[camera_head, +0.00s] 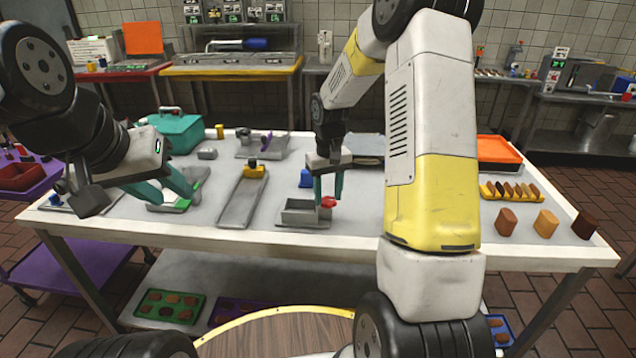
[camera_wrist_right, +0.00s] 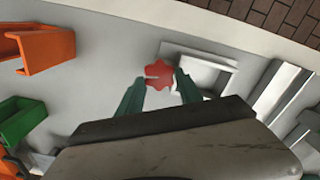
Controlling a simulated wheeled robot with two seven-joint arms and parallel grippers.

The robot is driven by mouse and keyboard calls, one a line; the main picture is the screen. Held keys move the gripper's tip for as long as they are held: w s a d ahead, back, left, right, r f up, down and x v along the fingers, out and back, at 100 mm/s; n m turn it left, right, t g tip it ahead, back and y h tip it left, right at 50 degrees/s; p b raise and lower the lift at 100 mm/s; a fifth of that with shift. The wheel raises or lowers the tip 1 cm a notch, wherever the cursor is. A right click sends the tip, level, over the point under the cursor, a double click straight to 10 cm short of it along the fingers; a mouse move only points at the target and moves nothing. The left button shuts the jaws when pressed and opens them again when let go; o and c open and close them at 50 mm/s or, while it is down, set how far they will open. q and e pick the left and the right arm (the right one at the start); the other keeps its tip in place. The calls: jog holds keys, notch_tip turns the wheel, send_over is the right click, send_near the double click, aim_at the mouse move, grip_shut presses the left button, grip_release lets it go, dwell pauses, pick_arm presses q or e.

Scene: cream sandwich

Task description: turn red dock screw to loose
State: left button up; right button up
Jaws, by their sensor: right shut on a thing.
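The red dock screw (camera_head: 328,201) is a small lobed red knob at the right side of a grey, box-like dock (camera_head: 303,217) near the table's front edge. In the right wrist view the red knob (camera_wrist_right: 158,76) shows between my teal fingertips, next to the pale dock (camera_wrist_right: 203,72). My right gripper (camera_head: 328,195) points down from above and is shut on the knob. How far the knob is turned cannot be told. My left gripper (camera_head: 178,196) is apart from it at the left, its teal fingers spread over a grey and green fixture (camera_head: 183,205).
A grey ramp-like fixture with a yellow part (camera_head: 243,200) stands left of the dock. A teal case (camera_head: 180,133) is at the back left. Several brown and orange blocks (camera_head: 545,222) stand at the right. An orange tray (camera_head: 497,150) lies behind them.

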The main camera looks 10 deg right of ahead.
aim_at(327, 200)
jog(key=n, duration=0.7)
jog(key=shift+a+r, duration=0.1)
jog(key=n, duration=0.6)
jog(key=shift+s+n, duration=0.1)
jog(key=shift+n, duration=0.3)
jog(key=o, duration=1.4)
jog(key=shift+c, duration=0.2)
notch_tip(327, 200, up, 8)
jog(key=shift+f, duration=0.1)
